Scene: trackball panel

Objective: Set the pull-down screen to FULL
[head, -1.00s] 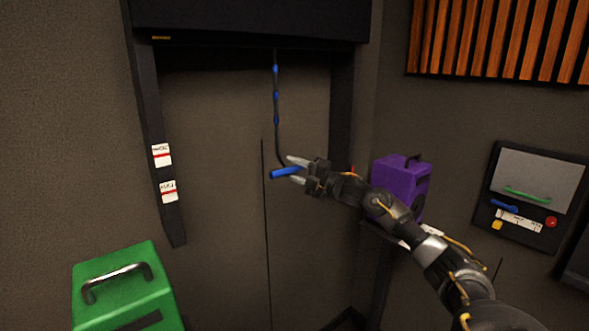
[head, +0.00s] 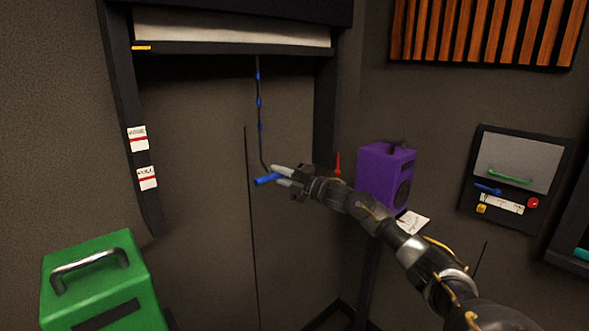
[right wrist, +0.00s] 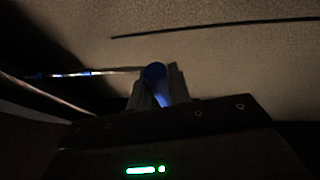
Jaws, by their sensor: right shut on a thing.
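The pull-down screen (head: 230,28) shows as a pale strip below its dark housing at the top of the head view. A dark bottom bar (head: 215,48) with a yellow mark (head: 141,47) runs under it. A cord (head: 259,105) with blue beads hangs from the bar to a blue handle (head: 266,180). My right gripper (head: 283,176) is shut on the blue handle; the handle also shows between the fingers in the right wrist view (right wrist: 155,75). Two labels, an upper one (head: 138,138) and a lower one (head: 147,178), sit on the left rail; their words are too small to read surely. My left gripper is out of view.
A green case (head: 100,285) stands at the lower left. A purple box (head: 385,178) stands right of my gripper, close to my right arm. A wall panel (head: 515,178) with a green handle is farther right. The space below the bar looks clear.

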